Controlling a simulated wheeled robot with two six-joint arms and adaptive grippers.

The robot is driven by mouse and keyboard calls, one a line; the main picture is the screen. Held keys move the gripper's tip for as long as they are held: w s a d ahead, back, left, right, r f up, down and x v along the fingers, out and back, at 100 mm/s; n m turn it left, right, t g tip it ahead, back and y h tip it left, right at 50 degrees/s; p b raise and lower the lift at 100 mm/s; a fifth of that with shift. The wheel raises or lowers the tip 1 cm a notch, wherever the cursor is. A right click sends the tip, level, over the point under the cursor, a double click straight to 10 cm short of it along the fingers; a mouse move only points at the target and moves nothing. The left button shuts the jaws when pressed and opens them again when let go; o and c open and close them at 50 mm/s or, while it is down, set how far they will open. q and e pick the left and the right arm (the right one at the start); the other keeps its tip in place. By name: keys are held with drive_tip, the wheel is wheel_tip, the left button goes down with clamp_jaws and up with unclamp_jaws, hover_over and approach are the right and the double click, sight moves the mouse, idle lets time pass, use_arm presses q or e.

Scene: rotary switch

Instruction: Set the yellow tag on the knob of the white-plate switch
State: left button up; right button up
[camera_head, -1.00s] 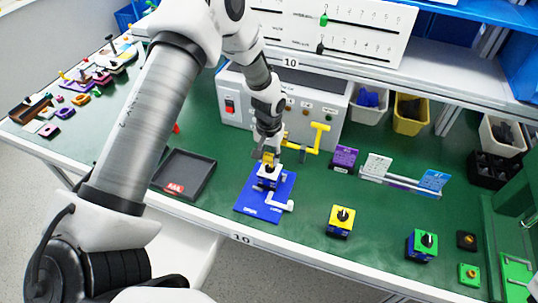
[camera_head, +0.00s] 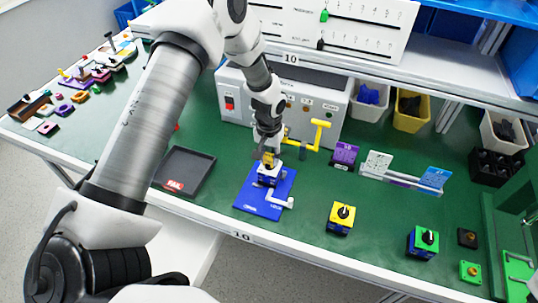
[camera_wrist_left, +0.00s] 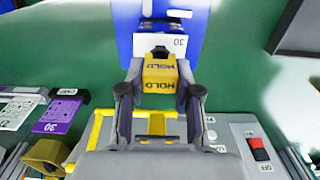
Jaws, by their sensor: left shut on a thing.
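The yellow tag (camera_head: 268,159), marked HOLD, is held between the fingers of my left gripper (camera_head: 268,152). In the left wrist view the tag (camera_wrist_left: 160,77) sits between both fingertips of the gripper (camera_wrist_left: 158,92). The white-plate switch (camera_head: 265,179) stands on a blue base on the workbench, directly below the tag. I cannot tell whether the tag touches the knob. My right gripper is not in view.
The blue mat (camera_head: 254,205) has a small white bracket at its right. A yellow-plate switch (camera_head: 341,219) and a green-plate switch (camera_head: 423,242) stand to the right. A dark tray (camera_head: 185,171) lies to the left. A grey control box (camera_head: 235,88) with a yellow handle stands behind.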

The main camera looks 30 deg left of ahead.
use_arm(q)
drive_tip(key=shift+f, duration=0.35)
drive_tip(key=o, duration=0.9)
drive_tip(key=shift+o, duration=0.2)
wheel_tip(320, 180, up, 12)
wheel_tip(320, 180, up, 9)
drive_tip(key=p, duration=0.8)
hover_over(269, 155)
drive_tip(key=shift+s, duration=0.1)
